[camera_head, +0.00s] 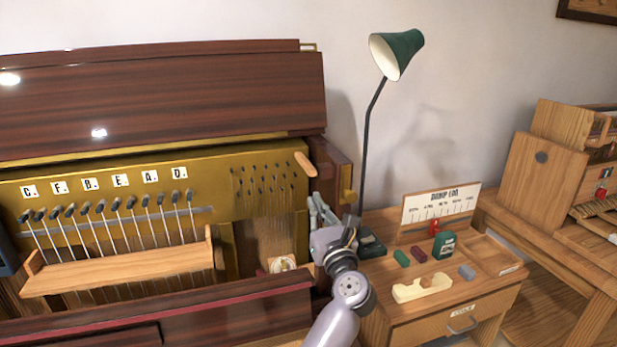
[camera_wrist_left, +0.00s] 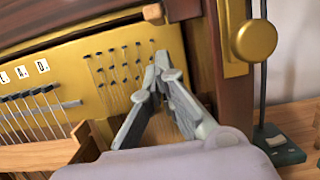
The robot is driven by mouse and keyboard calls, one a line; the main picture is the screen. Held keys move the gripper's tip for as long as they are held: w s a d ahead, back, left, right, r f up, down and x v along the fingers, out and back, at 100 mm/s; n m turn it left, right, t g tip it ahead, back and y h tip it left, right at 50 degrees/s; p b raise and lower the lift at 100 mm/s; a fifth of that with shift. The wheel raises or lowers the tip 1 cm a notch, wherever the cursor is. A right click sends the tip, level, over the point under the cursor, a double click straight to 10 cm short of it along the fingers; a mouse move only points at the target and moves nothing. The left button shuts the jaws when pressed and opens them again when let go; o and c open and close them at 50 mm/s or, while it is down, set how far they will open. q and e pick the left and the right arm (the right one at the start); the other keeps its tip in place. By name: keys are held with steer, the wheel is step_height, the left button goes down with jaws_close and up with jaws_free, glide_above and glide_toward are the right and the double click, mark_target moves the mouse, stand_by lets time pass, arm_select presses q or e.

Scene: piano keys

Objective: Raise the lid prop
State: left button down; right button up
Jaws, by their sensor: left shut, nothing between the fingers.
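The piano's dark red-brown lid (camera_head: 160,95) leans back above a gold plate. A short light-wood piece (camera_head: 305,164), possibly the lid prop, sticks out at the plate's upper right corner; its end also shows at the top of the left wrist view (camera_wrist_left: 153,13). My left gripper (camera_head: 317,206) is just below it, in front of the case's right end. In the left wrist view its fingers (camera_wrist_left: 158,72) meet at the tips, empty and apart from the wood piece. My right gripper is not in view.
A brass knob (camera_wrist_left: 255,40) sits on the case's right side, close to my left gripper. A wooden rail (camera_head: 120,272) crosses the strings at left.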

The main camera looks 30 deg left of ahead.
mark_target(305, 163)
arm_select(q)
steer(key=p+x, duration=0.3)
steer(key=x, duration=0.7)
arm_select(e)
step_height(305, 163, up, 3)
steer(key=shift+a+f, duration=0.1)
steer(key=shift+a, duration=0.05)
arm_select(q)
steer(key=shift+f, duration=0.1)
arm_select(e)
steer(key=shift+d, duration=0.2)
arm_select(q)
steer(key=shift+w, duration=0.1)
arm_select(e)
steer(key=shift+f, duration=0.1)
